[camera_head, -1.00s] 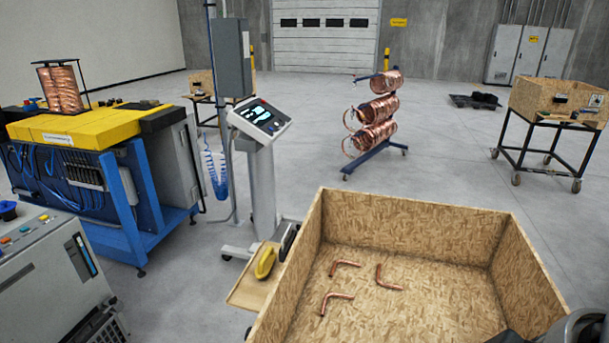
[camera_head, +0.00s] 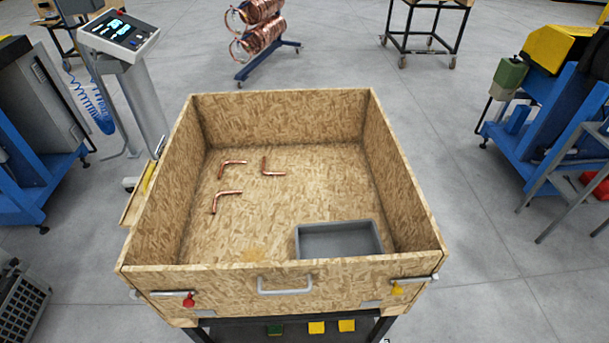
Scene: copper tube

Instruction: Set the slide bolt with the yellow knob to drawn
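The slide bolt with the yellow knob (camera_head: 397,289) is on the front face of the wooden crate (camera_head: 220,281), near its right front corner. Its metal rod (camera_head: 420,280) runs sideways and its right end reaches the crate's corner. I cannot tell from here whether it is drawn or shot. A second slide bolt with a red knob (camera_head: 189,300) is on the same face near the left corner. Neither of my grippers is in view.
Three bent copper tubes (camera_head: 275,173) and a grey tray (camera_head: 340,241) lie inside the crate. A metal handle (camera_head: 285,287) is in the middle of the front face. A control console (camera_head: 118,35) stands at the left, blue machinery (camera_head: 560,110) at the right.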

